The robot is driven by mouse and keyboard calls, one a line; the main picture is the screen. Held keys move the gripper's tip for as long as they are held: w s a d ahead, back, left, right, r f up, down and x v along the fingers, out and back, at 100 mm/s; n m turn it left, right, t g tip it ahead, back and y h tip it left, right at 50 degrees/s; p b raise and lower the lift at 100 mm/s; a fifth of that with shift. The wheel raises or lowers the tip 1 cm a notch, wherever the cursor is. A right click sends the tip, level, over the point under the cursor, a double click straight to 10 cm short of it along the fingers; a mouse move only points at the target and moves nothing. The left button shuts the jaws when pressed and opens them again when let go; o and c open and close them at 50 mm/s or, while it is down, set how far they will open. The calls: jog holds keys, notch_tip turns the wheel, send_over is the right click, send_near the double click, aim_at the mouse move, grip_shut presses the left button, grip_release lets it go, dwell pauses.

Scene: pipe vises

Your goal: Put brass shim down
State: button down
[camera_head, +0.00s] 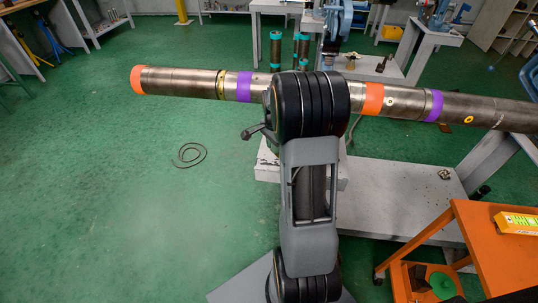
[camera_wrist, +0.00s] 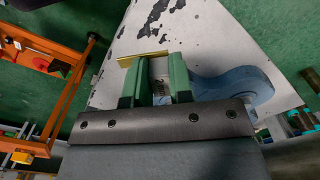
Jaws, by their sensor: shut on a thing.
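The brass shim (camera_wrist: 143,59) is a thin yellow strip in the wrist view. It lies across the tips of my gripper (camera_wrist: 154,68), which has two green fingers and is shut on it. Beyond it is a grey surface with chipped paint (camera_wrist: 205,32); I cannot tell whether the shim touches it. A blue curved part (camera_wrist: 235,85) lies just right of the fingers. In the head view my arm hides the gripper and the shim.
A long steel pipe (camera_head: 185,82) with orange and purple bands runs across the head view behind my arm. A low grey platform (camera_head: 395,190) lies behind to the right. An orange cart (camera_head: 490,235) stands at the right. Green floor is open at left, with a coil (camera_head: 189,155).

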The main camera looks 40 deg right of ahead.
aim_at(269, 159)
jog(key=shift+w+a+f, duration=0.25)
jog(key=shift+w+f, duration=0.15)
jog(key=shift+f, duration=0.2)
jog(key=shift+w+a+f, duration=0.2)
jog(key=shift+w+f, duration=0.2)
jog(key=shift+f, duration=0.15)
jog(key=shift+w+a+f+b, duration=0.15)
jog(key=shift+f+b, duration=0.2)
jog(key=shift+f, duration=1.35)
jog(key=shift+f, duration=0.2)
jog(key=c, duration=1)
grip_release()
jog(key=shift+r, duration=0.1)
